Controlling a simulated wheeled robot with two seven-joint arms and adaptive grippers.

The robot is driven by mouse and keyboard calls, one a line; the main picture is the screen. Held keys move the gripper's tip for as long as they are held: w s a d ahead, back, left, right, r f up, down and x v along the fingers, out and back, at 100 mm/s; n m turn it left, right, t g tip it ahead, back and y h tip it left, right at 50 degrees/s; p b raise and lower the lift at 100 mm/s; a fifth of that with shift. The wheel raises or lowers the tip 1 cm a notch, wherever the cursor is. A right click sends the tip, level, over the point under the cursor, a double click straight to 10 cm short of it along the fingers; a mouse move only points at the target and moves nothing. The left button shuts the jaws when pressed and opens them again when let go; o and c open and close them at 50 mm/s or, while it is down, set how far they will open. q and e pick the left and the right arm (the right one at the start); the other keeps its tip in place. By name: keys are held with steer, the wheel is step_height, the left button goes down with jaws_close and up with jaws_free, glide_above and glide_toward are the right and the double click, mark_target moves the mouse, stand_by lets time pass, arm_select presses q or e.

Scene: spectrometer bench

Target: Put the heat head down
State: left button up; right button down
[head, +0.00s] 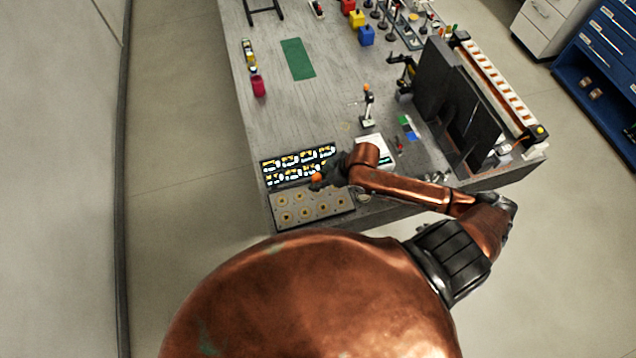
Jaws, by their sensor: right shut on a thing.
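My right gripper (328,178) is over the near edge of the bench, between a black rack and a grey plate. It is shut on the heat head (317,180), of which only a small orange part shows at the fingertips. The rest is hidden by the gripper or too small to make out. I cannot tell whether the heat head touches anything below it. My left gripper is not in view.
The black rack (264,168) holds several bright pieces. The grey plate (308,211) has several round tan spots. A white device (388,158) and a small stand (367,121) are to the right. Dark panels (440,85) stand beyond. The bench's middle left is mostly clear around a green mat (298,59).

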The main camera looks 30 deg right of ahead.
steer(key=shift+f, duration=1)
steer(key=shift+f, duration=0.1)
steer(key=c, duration=1.6)
jaws_free()
steer(key=shift+s, duration=0.1)
steer(key=v, duration=1.2)
